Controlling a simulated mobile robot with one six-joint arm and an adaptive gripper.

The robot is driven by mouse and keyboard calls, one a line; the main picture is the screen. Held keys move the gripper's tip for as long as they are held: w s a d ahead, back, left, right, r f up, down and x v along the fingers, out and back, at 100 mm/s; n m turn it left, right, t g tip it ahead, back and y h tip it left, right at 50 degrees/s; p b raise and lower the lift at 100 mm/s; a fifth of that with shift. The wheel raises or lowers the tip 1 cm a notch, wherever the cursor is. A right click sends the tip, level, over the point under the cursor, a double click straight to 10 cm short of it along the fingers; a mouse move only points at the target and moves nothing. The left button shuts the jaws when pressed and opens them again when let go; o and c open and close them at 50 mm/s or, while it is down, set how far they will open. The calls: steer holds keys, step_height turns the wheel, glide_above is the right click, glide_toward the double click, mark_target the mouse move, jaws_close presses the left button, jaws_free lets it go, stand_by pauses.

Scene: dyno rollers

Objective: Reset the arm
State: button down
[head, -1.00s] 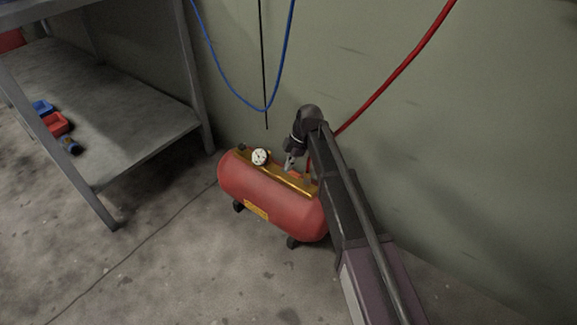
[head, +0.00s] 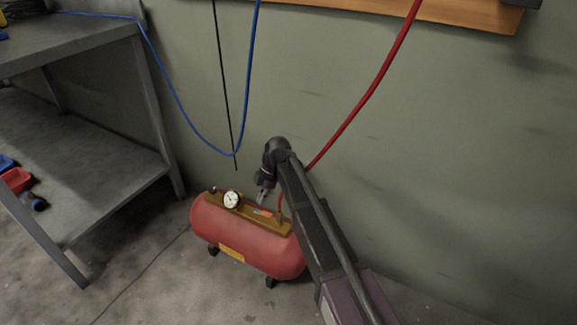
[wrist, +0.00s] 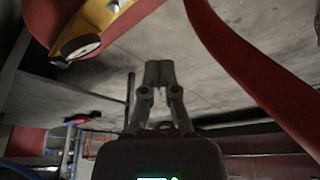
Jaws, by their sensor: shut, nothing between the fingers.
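My gripper (head: 262,197) is at the end of my outstretched arm, just above the top of a red air compressor (head: 245,240) on the floor by the wall. In the wrist view my gripper (wrist: 158,72) has its fingertips together with nothing between them. The compressor tank (wrist: 140,18) shows at the top left of that view, with its yellow top plate and round gauge (wrist: 82,47). In the head view the white gauge (head: 231,200) is left of my gripper. A small red-orange part (head: 263,213) lies on the plate just below the fingertips.
A red hose (head: 365,90) runs from the compressor up the wall; it crosses the right of the wrist view (wrist: 250,75). A blue hose (head: 190,115) and black cable (head: 222,80) hang behind. A metal shelf table (head: 90,160) stands at left, holding small bins (head: 16,180).

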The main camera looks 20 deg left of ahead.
steer(key=w+d+r+m+t+p, duration=0.1)
steer(key=w+d+r+m+p, duration=0.15)
steer(key=d+m, duration=0.8)
steer(key=w+d+r+m+t+p, duration=0.1)
steer(key=d+r+m+p, duration=0.15)
steer(key=d, duration=1.55)
steer(key=s+d+r+m+h+p, duration=0.1)
steer(key=s+d+m+p, duration=0.15)
steer(key=d+m, duration=0.4)
steer(key=s+d+r+m+h+p, duration=0.1)
steer(key=s+d+r+m, duration=0.2)
steer(key=d, duration=0.7)
steer(key=s+d+m+h+p, duration=0.1)
steer(key=s+d+m+p, duration=0.1)
steer(key=s+d+m, duration=0.45)
steer(key=w+d+r+p, duration=0.1)
steer(key=r+p, duration=1.8)
steer(key=w+r+n+p, duration=0.1)
steer(key=w+r+p, duration=0.1)
steer(key=r+p, duration=1.6)
steer(key=shift+w+d+r+t+p, duration=0.15)
steer(key=shift+d+r+t+p, duration=0.25)
steer(key=shift+r, duration=0.25)
steer(key=shift+a, duration=0.1)
